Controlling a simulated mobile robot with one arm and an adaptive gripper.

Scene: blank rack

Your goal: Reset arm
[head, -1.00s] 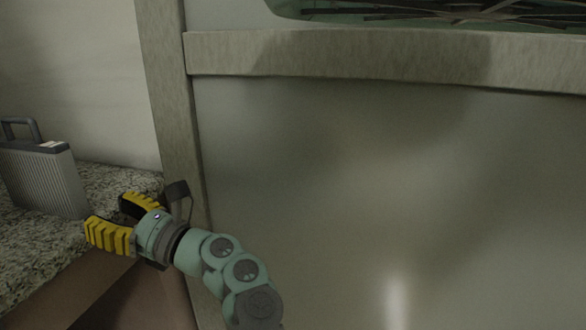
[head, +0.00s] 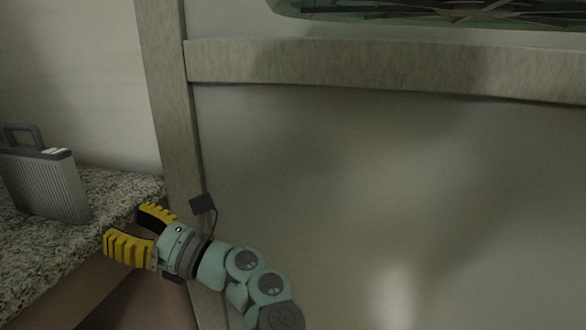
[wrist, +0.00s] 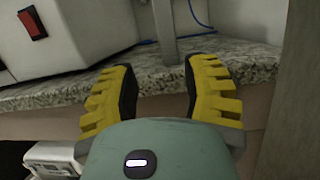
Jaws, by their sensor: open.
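My gripper (head: 128,228) has two yellow ribbed fingers on a green arm. In the head view it is at the lower left, near the front edge of the granite counter (head: 110,193). In the wrist view my gripper (wrist: 162,88) shows its fingers apart with nothing between them. The counter edge lies beyond the fingertips there. My gripper is open and empty.
A grey ribbed case with a handle (head: 45,185) stands on the counter, left of my gripper. A large panel with a grey frame (head: 350,68) fills the right. The wrist view shows a white box with a red switch (wrist: 60,45) on the counter.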

